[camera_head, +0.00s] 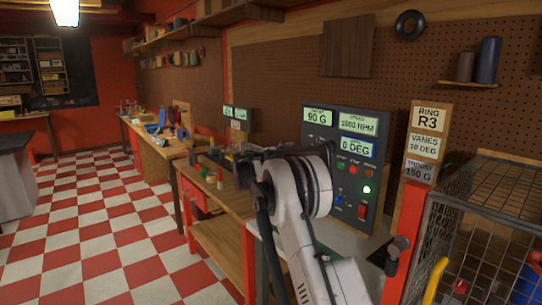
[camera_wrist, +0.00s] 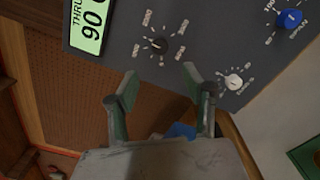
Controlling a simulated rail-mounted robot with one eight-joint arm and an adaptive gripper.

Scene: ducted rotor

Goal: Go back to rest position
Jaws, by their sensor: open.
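My gripper (camera_wrist: 160,80) is open and empty in the wrist view, its two fingers apart in front of the dark control panel (camera_wrist: 205,38). A black knob (camera_wrist: 158,45) lies just beyond the fingertips, with a white knob (camera_wrist: 233,82) and a blue knob (camera_wrist: 290,19) to the right. I see no contact with a knob. In the head view my white arm reaches toward the panel (camera_head: 318,133), and its wrist hides the panel's lower left. The panel displays read 90 G and 0 DEG; the RPM figure is hard to read. A green light is lit.
A sign (camera_head: 428,145) reads RING R3, VANES 10 DEG, THRUST 150 G. A wire cage (camera_head: 490,205) stands close at the right. A workbench (camera_head: 155,150) with tools runs along the wall. The checkered floor (camera_head: 100,230) at left is clear.

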